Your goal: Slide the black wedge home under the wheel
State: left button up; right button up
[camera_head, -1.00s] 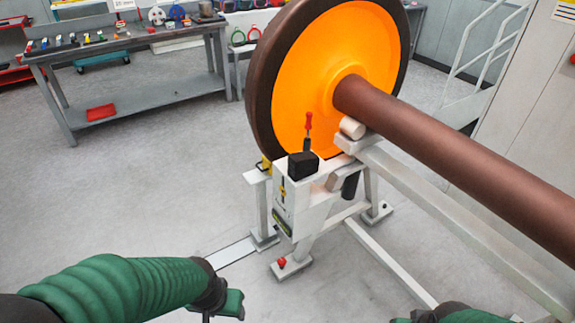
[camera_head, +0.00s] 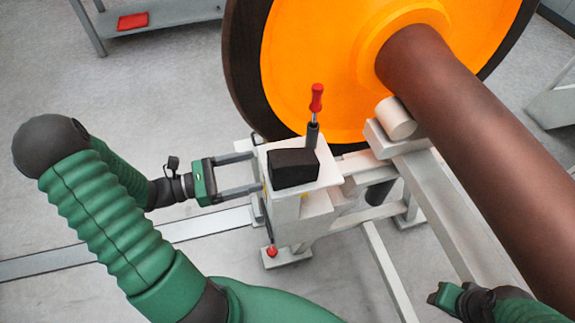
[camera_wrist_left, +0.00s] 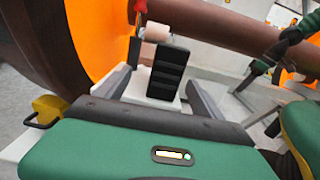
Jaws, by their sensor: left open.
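The black wedge (camera_head: 293,168) is a dark block on top of a white stand (camera_head: 315,205), beside the wheel. It also shows, with a ridged face, in the left wrist view (camera_wrist_left: 168,75). The orange wheel (camera_head: 330,75) has a dark rim and a brown axle (camera_head: 470,130). My left gripper (camera_head: 258,172) is open and level, its two fingers pointing at the wedge from the left. In the left wrist view the wedge appears between the fingers; contact cannot be told. My right gripper (camera_head: 448,296) is low at the right, its fingers unclear.
A red-handled tool (camera_head: 316,100) stands upright just behind the wedge. A pale roller (camera_head: 396,118) sits by the axle on the white frame (camera_head: 440,200). A yellow part with a black handle (camera_wrist_left: 48,107) is beside the left finger. A bench with a red tray (camera_head: 132,21) is far back.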

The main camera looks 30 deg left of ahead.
aim_at(271, 173)
pick_arm(q)
jog(key=w+d, duration=0.1)
jog(key=d, duration=0.1)
jog(key=w+d, duration=0.1)
jog(key=d, duration=0.1)
jog(key=w+d+r, duration=0.1)
jog(key=d, duration=0.1)
jog(key=shift+w, duration=0.2)
jog(key=w, duration=0.1)
jog(key=w+d+b, duration=0.1)
jog(key=w, duration=0.1)
jog(key=w+f+b, duration=0.1)
jog(key=shift+w+d, duration=0.2)
jog(key=shift+w, duration=0.05)
jog(key=shift+d+r, duration=0.2)
jog(key=shift+d, duration=0.45)
jog(key=shift+c, duration=2.3)
jog(key=shift+a, duration=0.3)
jog(key=c, duration=0.7)
grip_shut()
pick_arm(e)
jog(key=shift+s+d+f, duration=0.2)
jog(key=shift+d+f, duration=0.25)
jog(key=shift+f, duration=0.15)
jog(key=shift+s+d+f, duration=0.15)
jog(key=shift+d+f, duration=0.25)
jog(key=shift+f, duration=0.15)
